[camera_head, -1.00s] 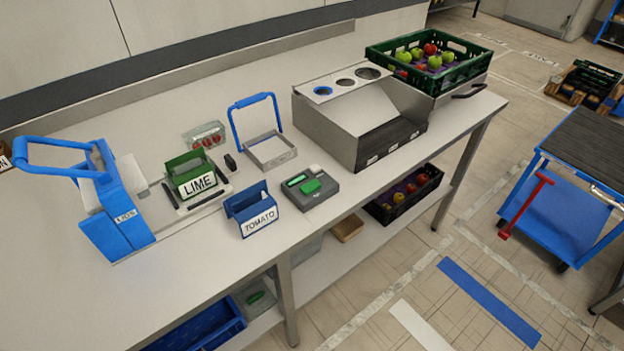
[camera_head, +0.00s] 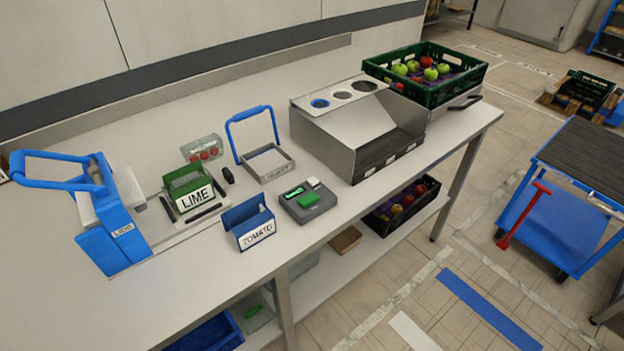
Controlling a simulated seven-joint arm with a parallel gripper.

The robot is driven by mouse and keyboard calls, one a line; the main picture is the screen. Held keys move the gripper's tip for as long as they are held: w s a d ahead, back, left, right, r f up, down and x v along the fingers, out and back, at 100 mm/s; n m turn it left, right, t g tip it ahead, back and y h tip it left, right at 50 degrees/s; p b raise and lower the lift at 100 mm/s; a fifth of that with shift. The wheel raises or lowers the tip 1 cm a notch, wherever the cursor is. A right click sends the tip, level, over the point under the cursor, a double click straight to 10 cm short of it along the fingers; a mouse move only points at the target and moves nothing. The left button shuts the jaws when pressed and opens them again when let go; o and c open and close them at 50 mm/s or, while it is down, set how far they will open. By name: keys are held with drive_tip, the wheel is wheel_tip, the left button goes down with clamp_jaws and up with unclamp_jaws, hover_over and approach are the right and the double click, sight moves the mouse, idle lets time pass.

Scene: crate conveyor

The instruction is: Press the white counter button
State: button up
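A dark grey counter box (camera_head: 298,213) lies on the bench near its front edge, right of the blue TOMATO holder. On its top are a green display strip (camera_head: 292,193), a larger green button (camera_head: 309,199) and a small white button (camera_head: 313,183) at the back right corner. The white button is unobstructed, and nothing touches it. I cannot tell whether it is pressed in. My gripper is not in view.
Left are a blue-handled press (camera_head: 117,236), the green LIME holder (camera_head: 187,182) and the TOMATO holder (camera_head: 248,223). Behind the box stands a blue-handled frame (camera_head: 281,170). Right are a steel chute unit (camera_head: 330,142) and a green fruit crate (camera_head: 408,88). Bare bench lies front left.

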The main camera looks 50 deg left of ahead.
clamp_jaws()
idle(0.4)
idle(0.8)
